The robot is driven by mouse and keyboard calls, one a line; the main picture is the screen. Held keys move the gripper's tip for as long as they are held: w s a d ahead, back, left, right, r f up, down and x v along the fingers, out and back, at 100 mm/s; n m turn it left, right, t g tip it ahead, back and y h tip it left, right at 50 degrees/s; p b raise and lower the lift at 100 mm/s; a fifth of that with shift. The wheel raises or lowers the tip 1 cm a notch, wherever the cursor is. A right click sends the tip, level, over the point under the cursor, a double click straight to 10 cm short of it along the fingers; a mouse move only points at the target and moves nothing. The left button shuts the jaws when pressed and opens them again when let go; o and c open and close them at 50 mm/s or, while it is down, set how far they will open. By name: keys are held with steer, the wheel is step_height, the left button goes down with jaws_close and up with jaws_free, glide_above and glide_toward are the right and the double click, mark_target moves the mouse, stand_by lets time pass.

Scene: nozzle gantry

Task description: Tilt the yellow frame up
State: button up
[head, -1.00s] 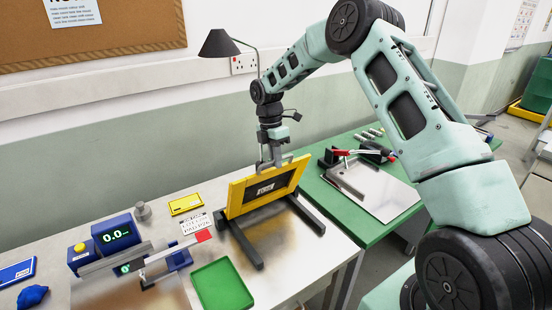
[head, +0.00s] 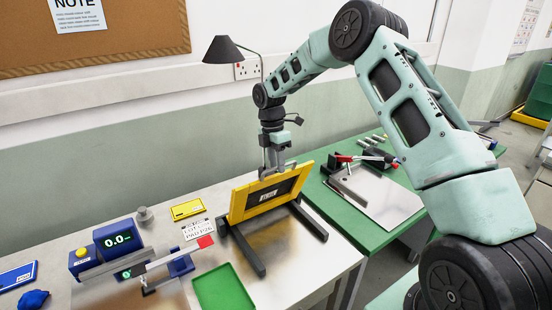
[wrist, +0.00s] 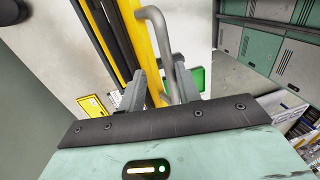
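The yellow frame (head: 240,204) with a dark inner panel stands steeply tilted up on dark rails at the right end of the pale bench. My gripper (head: 273,176) is at its top edge. In the wrist view, the yellow frame (wrist: 137,35) runs down the upper middle, with a grey bar handle (wrist: 163,45) beside it. My gripper's two fingers (wrist: 161,80) stand apart on either side of the handle. The handle lies close to the right finger, and a yellow strip shows between it and the left finger. The handle's lower end is hidden, so contact is unclear.
A green tray (head: 223,290) and a blue device with a display (head: 118,240) lie left of the frame. A black lamp (head: 222,49) stands behind. A green table (head: 335,208) with a red-handled clamp (head: 345,158) is at the right.

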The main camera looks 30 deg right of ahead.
steer(key=w+r+b, duration=0.3)
steer(key=r+b, duration=0.2)
steer(key=r, duration=1.2)
steer(key=shift+w, duration=0.15)
steer(key=shift+a, duration=0.1)
